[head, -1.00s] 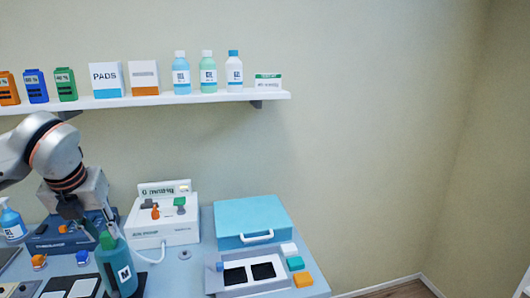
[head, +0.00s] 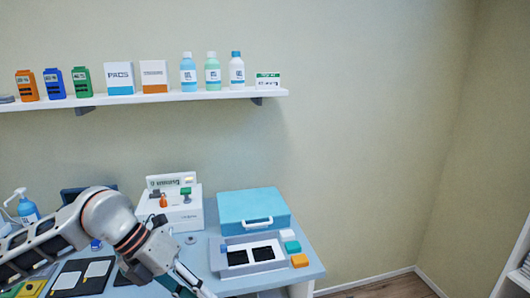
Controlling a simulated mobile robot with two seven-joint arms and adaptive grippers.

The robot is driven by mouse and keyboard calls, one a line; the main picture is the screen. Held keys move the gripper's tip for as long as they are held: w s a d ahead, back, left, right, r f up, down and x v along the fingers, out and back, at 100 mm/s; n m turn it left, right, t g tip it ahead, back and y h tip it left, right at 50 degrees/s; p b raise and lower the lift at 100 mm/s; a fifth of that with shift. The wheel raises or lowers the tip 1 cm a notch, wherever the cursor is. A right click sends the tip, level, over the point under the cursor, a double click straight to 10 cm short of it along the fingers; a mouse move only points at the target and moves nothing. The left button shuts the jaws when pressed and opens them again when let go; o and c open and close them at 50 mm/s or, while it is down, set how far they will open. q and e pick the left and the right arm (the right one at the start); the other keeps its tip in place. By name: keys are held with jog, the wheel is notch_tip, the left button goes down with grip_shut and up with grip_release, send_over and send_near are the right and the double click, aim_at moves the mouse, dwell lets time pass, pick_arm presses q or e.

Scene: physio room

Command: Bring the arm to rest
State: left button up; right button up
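My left arm comes in from the left across the front of the blue-grey table (head: 312,262). Its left gripper (head: 192,284) points down and right at the bottom edge of the head view, and its fingertips are not clearly shown. A narrow teal strip (head: 172,284) shows beside the fingers. It may be part of the dark green bottle, but I cannot tell whether it is held. No whole green bottle is in view. My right gripper is not in view.
A white device (head: 182,217), a blue case (head: 252,211) and a grey tray (head: 217,262) with black pads stand on the table. A blue spray bottle (head: 28,211) is at the left. A wall shelf (head: 200,96) holds boxes and bottles. The floor at right is clear.

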pick_arm(q)
jog(key=s+d+r+n+g+h, duration=0.1)
jog(key=s+d+r+h, duration=0.15)
jog(key=d+h, duration=0.35)
jog(key=s+d+r+n+h, duration=0.15)
jog(key=s+d+h, duration=0.3)
jog(key=d, duration=0.45)
jog(key=w+a+f+n+t+y, duration=0.1)
jog(key=w+a+f+n+t, duration=0.2)
jog(key=n+t, duration=0.55)
jog(key=w+a+f+n+t, duration=0.1)
jog(key=w+a+n+t, duration=0.3)
jog(key=w+n+t, duration=0.4)
jog(key=s+a+f+n+y, duration=0.2)
jog(key=a+f+n+y, duration=0.5)
jog(key=f, duration=0.3)
jog(key=s+a+f+n+g+y, duration=0.2)
jog(key=s+f, duration=0.5)
jog(key=f, duration=0.4)
jog(key=s+a+f+n+g+y, duration=0.3)
jog(key=s+a+f+n+y, duration=0.1)
jog(key=f, duration=0.7)
jog(key=s+a+n, duration=0.1)
jog(key=s+n, duration=0.1)
jog(key=s, duration=0.1)
jog(key=shift+s+a+f+y, duration=0.25)
jog(key=shift+f+y, duration=0.1)
jog(key=shift+f, duration=0.05)
